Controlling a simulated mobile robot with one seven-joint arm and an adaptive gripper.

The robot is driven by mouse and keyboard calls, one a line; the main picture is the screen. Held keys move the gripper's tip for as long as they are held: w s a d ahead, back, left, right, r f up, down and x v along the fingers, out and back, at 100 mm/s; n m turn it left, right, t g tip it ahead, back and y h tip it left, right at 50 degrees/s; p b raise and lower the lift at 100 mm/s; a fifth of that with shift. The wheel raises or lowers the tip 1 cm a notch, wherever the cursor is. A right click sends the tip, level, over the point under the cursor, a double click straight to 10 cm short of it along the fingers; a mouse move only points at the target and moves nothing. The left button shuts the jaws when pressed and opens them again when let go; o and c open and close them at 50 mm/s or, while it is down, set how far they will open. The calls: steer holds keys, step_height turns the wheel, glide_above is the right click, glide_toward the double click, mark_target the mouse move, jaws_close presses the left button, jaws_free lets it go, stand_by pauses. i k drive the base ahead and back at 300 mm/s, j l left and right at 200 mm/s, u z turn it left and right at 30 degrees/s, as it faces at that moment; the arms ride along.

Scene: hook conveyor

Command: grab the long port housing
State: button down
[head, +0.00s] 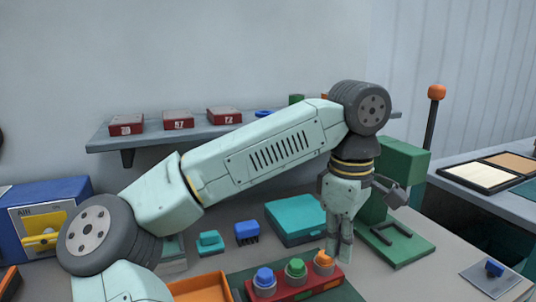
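My gripper (339,250) points down near the right end of the red button box, in front of the teal box. Its two fingers look close together, but whether they are shut or hold something is unclear. I cannot tell for sure which part is the long port housing. A small blue block with prongs (247,232) lies on the bench left of the teal box. A teal part (210,242) lies left of the blue block. Another small blue part (495,268) sits on a grey plate at the far right. My gripper is apart from all three.
A red box (297,287) with blue, green and orange buttons stands in front. A teal box (296,218) lies behind my gripper. A green stand (403,160) is to the right. An orange tray (200,289) is front left. A shelf (165,133) holds red boxes.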

mark_target(317, 279)
steer(key=k, duration=1.2)
